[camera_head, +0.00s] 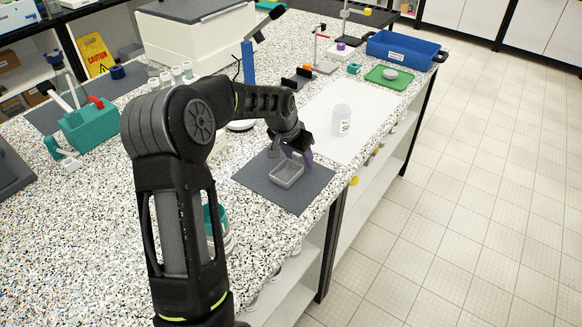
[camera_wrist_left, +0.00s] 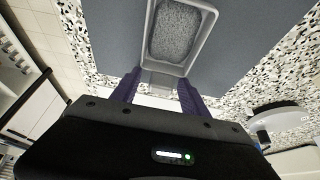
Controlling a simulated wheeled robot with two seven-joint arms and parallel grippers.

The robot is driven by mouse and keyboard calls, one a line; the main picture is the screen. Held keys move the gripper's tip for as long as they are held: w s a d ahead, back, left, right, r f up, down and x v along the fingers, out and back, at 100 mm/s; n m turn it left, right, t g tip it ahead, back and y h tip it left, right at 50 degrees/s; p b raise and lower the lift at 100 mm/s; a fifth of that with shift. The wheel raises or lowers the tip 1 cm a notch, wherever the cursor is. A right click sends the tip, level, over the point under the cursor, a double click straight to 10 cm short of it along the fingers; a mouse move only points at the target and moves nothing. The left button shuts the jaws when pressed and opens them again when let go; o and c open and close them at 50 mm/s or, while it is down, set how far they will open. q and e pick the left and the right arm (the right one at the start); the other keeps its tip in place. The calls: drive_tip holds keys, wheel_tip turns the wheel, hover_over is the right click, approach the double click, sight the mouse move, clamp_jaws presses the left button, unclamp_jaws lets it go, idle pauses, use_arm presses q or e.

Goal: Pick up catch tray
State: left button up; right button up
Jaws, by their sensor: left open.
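The catch tray (camera_head: 287,172) is a small grey rectangular tray on a dark grey mat (camera_head: 303,198) near the bench edge. In the left wrist view the tray (camera_wrist_left: 152,60) holds grainy grey material. It has a tab at its near end. My left gripper (camera_head: 296,154) is just behind the tray in the head view. Its purple fingers (camera_wrist_left: 158,82) are open on either side of the tab, and nothing is visibly gripped. My right gripper is not in view.
A white sheet (camera_head: 375,106) with a white labelled jar (camera_head: 341,120) lies beyond the mat. A green tray (camera_head: 388,78) and a blue bin (camera_head: 403,50) stand farther back. A teal rack (camera_head: 88,125) is at left. The speckled bench is clear at front left.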

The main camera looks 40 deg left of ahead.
use_arm(q)
drive_tip(key=shift+c, duration=0.4)
clamp_jaws()
idle(0.4)
